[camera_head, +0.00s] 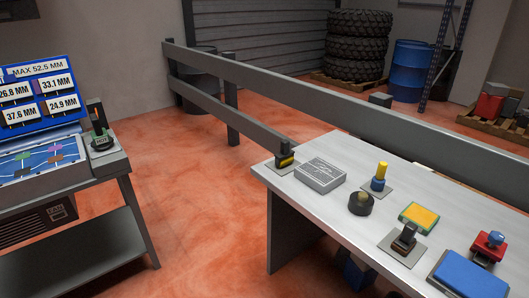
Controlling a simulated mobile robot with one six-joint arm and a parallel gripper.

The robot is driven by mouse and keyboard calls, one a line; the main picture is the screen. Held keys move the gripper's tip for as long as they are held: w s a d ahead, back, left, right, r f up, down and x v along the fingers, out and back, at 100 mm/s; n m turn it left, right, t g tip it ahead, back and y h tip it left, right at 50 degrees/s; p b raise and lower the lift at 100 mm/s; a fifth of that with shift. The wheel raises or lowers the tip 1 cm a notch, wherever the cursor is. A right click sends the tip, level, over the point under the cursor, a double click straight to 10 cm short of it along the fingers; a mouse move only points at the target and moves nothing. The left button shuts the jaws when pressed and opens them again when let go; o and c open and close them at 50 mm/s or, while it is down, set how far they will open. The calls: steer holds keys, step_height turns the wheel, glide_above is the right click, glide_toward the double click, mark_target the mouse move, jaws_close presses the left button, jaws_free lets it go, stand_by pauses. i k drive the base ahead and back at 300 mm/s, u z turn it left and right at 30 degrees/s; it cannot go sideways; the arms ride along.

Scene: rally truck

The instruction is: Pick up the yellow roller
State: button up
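A yellow cylinder (382,169) stands upright on a blue base (378,185) on a small grey plate, on the light metal table at the right. It looks like the yellow roller, but I cannot be sure. A dark holder (283,152) with a yellow piece (287,162) in its lower part stands at the table's far left corner. That piece is too small to tell its shape. My gripper is not in view.
The metal table (330,206) also carries a grey box (320,175), black round knob (361,204), yellow-and-green pad (418,217), dark clamp (405,239), blue box (470,276) and red device (488,248). A grey rail (300,96) runs behind it. Red floor (205,200) lies clear between the tables.

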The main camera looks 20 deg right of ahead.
mark_target(285, 156)
steer(key=u, duration=0.6)
steer(key=i, duration=1.25)
steer(key=u, duration=0.4)
